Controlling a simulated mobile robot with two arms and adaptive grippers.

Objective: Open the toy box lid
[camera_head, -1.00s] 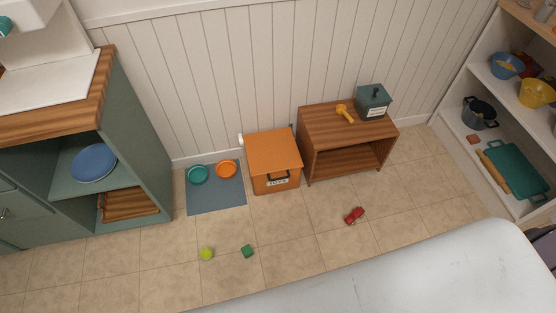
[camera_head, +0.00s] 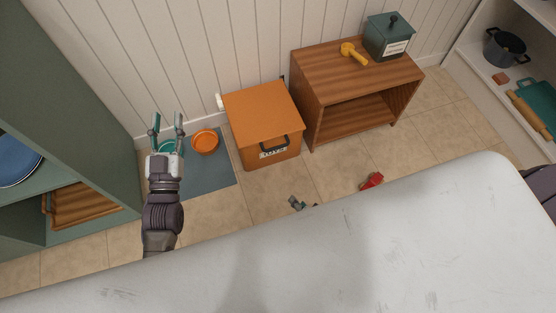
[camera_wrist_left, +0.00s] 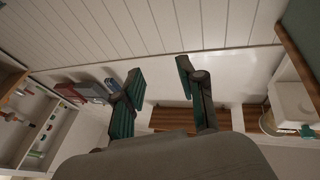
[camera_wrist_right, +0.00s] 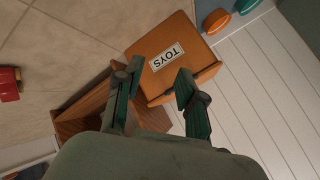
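The orange toy box (camera_head: 262,110) stands on the floor against the wall, its lid closed. A dark handle (camera_head: 276,147) and a white label are on its front. In the right wrist view the toy box (camera_wrist_right: 185,75) shows beyond the fingers, with its "TOYS" label (camera_wrist_right: 167,57) upside down. My right gripper (camera_wrist_right: 157,80) is open and empty, apart from the box; only its tips (camera_head: 299,203) show in the head view, above my white body's edge. My left gripper (camera_head: 166,125) is open and empty, left of the box above the mat; its fingers also show in the left wrist view (camera_wrist_left: 158,75).
A wooden shelf unit (camera_head: 340,85) stands close right of the box, with a dark canister (camera_head: 388,42) and yellow toy (camera_head: 353,54) on top. An orange bowl (camera_head: 205,141) sits on the blue mat (camera_head: 212,178). A red toy (camera_head: 371,181) lies on the floor. A green cabinet (camera_head: 75,90) is at left.

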